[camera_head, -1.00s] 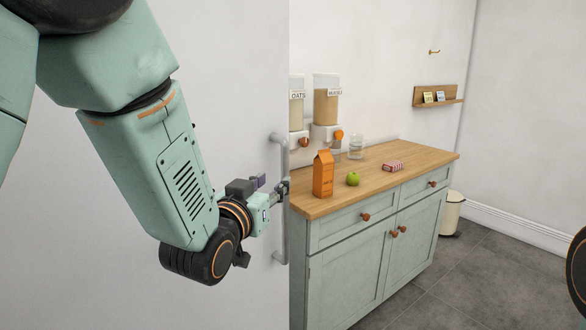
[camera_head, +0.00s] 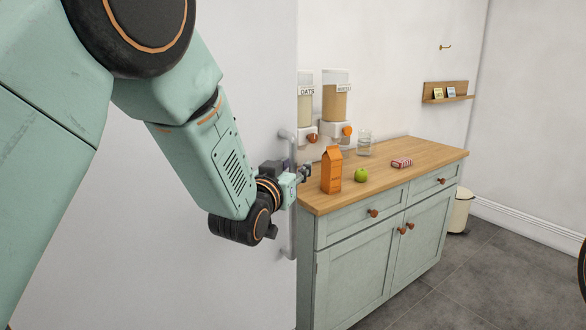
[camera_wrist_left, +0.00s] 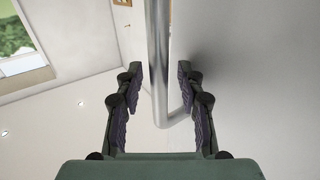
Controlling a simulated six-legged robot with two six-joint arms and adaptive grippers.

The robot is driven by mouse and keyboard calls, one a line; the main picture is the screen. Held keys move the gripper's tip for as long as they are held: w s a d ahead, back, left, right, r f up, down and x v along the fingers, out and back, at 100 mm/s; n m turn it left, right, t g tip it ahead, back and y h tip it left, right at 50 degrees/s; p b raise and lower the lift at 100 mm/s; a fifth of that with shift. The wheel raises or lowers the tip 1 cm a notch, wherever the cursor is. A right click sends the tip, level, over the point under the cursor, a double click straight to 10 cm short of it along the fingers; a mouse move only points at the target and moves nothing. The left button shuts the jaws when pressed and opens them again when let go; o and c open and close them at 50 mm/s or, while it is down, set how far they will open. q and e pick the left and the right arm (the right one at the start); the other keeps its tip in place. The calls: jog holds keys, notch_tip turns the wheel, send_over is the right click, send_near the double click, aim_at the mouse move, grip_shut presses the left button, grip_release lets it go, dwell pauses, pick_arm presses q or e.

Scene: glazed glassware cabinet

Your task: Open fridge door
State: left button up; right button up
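The fridge door (camera_head: 110,250) is the large plain pale surface on the left of the head view, and looks shut. Its vertical grey bar handle (camera_head: 291,238) runs near its right edge. My left gripper (camera_head: 305,172) is at the handle's upper half and hides part of it. In the left wrist view the metal handle (camera_wrist_left: 158,55) runs down between the two spread fingers (camera_wrist_left: 162,92), with a gap on both sides. The left gripper is open and does not hold the bar. How deep the bar sits between the fingers is hard to tell. My right gripper is out of view.
Right of the door stands a green cabinet (camera_head: 360,265) with a wooden top (camera_head: 420,157). An orange carton (camera_head: 331,172), a green apple (camera_head: 361,175), a small red box (camera_head: 401,162), a glass (camera_head: 364,144) and dispensers (camera_head: 336,100) stand on it.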

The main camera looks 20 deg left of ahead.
pick_arm(q)
jog(key=shift+a, duration=0.1)
jog(key=shift+c, duration=1.4)
jog(key=shift+s+d+r, duration=0.1)
jog(key=shift+s+d, duration=0.05)
jog(key=shift+d, duration=0.05)
jog(key=c, duration=0.4)
jog(key=shift+a, duration=0.1)
grip_shut()
